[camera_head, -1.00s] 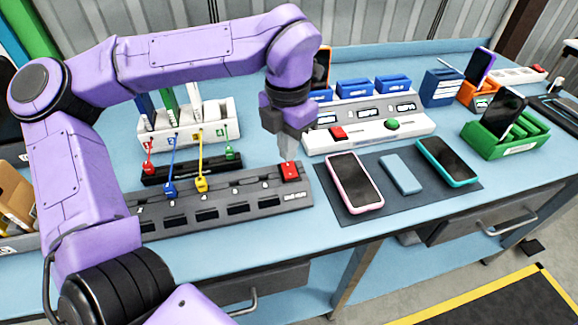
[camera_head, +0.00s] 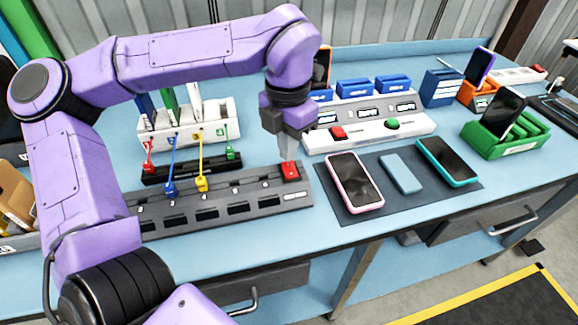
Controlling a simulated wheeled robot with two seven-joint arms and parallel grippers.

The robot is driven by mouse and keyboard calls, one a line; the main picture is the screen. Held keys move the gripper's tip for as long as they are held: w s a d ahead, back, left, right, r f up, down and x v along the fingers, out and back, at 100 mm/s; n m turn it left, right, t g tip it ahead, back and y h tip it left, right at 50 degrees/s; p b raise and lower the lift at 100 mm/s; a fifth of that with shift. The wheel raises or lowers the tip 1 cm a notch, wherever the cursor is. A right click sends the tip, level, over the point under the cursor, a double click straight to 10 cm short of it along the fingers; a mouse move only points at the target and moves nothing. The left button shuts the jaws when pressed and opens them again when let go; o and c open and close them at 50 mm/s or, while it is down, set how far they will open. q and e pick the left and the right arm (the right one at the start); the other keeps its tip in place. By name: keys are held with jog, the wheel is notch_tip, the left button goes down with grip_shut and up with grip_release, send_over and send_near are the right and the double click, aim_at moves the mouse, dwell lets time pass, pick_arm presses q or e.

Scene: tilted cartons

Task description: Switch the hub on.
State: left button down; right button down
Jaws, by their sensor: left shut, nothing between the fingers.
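The hub (camera_head: 225,203) is a long grey strip with a row of dark slots along the front of the table. A red switch (camera_head: 291,173) sits on its right end, above a small pale label (camera_head: 293,196) that is too small to read. My left gripper (camera_head: 288,158) points down right at the red switch, with its fingers closed and empty. The fingertips reach the switch's top or hang just above it; I cannot tell if they press it. My right gripper is not in view.
A white strip (camera_head: 365,138) with red and green buttons stands to the right. Phones lie on a dark mat (camera_head: 350,213) right of the hub. A green tray (camera_head: 505,140) stands further right.

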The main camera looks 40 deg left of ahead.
pick_arm(q)
jog(key=shift+f+b, duration=0.6)
jog(key=shift+f, duration=0.4)
jog(key=shift+r, duration=0.1)
notch_tip(320, 180, up, 7)
jog(key=p, duration=0.7)
dwell(0.4)
